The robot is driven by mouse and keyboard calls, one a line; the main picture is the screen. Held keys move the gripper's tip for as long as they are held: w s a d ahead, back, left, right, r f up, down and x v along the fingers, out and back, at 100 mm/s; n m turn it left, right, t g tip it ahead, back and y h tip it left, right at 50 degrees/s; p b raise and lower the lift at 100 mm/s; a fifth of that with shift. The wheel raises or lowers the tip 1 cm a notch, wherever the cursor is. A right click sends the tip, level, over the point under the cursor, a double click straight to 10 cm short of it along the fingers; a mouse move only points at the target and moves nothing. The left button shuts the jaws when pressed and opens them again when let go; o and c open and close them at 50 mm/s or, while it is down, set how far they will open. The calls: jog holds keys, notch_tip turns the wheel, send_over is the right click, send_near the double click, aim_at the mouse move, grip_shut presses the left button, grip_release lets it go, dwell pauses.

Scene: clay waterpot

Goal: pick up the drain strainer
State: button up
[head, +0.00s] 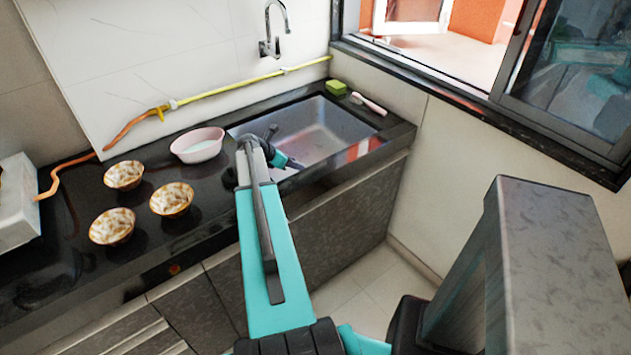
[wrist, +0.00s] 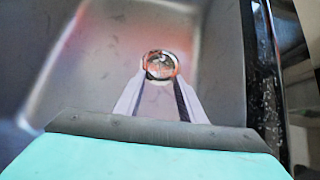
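The drain strainer (wrist: 161,65) is a small round metallic piece with a shiny rim, seen in the wrist view over the floor of the sink (wrist: 110,60). My gripper (wrist: 161,78) points down into the sink with its two fingers apart. The fingertips appear on either side of the strainer's near edge; I cannot tell whether they touch it. In the head view my gripper (head: 297,164) reaches over the near left part of the steel sink (head: 325,125). The strainer is not visible there.
A pink basin (head: 198,146) stands left of the sink. Three patterned bowls (head: 172,199) sit on the black counter. A green sponge (head: 336,87) and a pink-and-white brush (head: 369,103) lie at the sink's back rim. A chrome faucet (head: 272,40) is above.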

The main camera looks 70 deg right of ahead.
dwell(0.3)
jog(key=p+x, duration=0.1)
jog(key=x, duration=0.7)
jog(key=shift+d, duration=0.1)
jog(key=shift+s+f, duration=0.15)
jog(key=shift+f, duration=0.1)
jog(key=shift+d, duration=0.15)
jog(key=shift+p+x, duration=1.15)
jog(key=shift+x, duration=1.4)
jog(key=shift+s, duration=0.15)
grip_shut()
